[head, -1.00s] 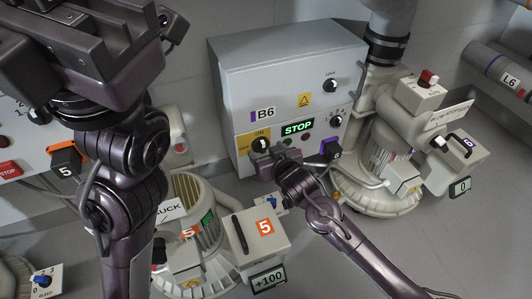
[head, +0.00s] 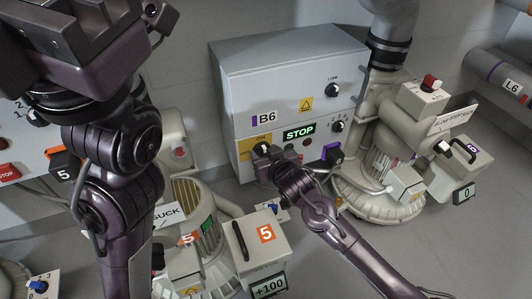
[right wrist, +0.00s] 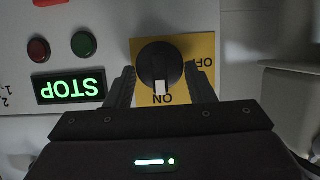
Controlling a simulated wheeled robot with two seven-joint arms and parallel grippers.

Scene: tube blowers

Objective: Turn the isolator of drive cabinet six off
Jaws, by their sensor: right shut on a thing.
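The drive cabinet B6 (head: 290,88) is a grey box against the wall in the head view. Its isolator is a black round knob (right wrist: 158,66) on a yellow plate (right wrist: 203,48) marked ON and OFF. In the right wrist view the knob's white mark points to ON. My right gripper (right wrist: 160,82) has a finger on each side of the knob and is shut on it. In the head view this gripper (head: 266,155) partly covers the yellow plate. My left arm's dark end block (head: 75,35) is at the top left, with its fingertips out of frame.
A lit green STOP display (head: 299,133) and small buttons sit right of the isolator. Another blower (head: 375,190) stands right of the cabinet. Bare floor shows at the lower right.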

